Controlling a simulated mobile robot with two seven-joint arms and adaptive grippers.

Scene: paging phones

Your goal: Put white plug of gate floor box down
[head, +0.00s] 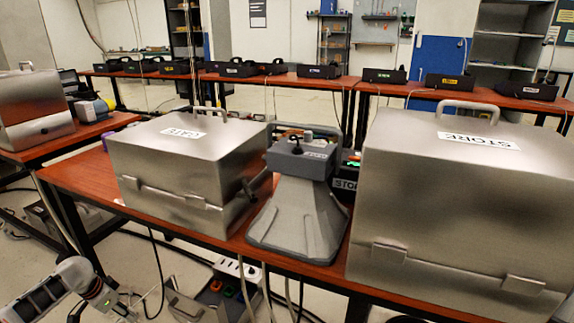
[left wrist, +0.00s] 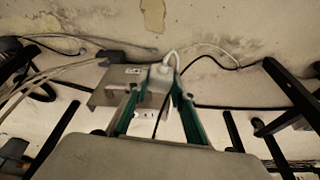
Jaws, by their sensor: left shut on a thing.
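My left gripper (left wrist: 157,88) is shut on a white plug (left wrist: 163,72) with a white cord looping up from it, in the left wrist view. Behind the plug is a metal floor box (left wrist: 108,97), lying on the floor; I cannot tell whether the plug touches it. In the head view my left gripper (head: 122,307) is low at the left, below the table, and its plug is too small to make out. A floor box (head: 182,301) with coloured sockets and a white strip stands under the table, right of the gripper. My right gripper is not in view.
The red-brown table (head: 90,178) carries a metal case labelled GATE (head: 190,150), a grey paging phone (head: 300,205) and a case labelled STORE (head: 465,205). Cables hang over its front edge. In the left wrist view, dark cables and table legs (left wrist: 55,140) flank the gripper.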

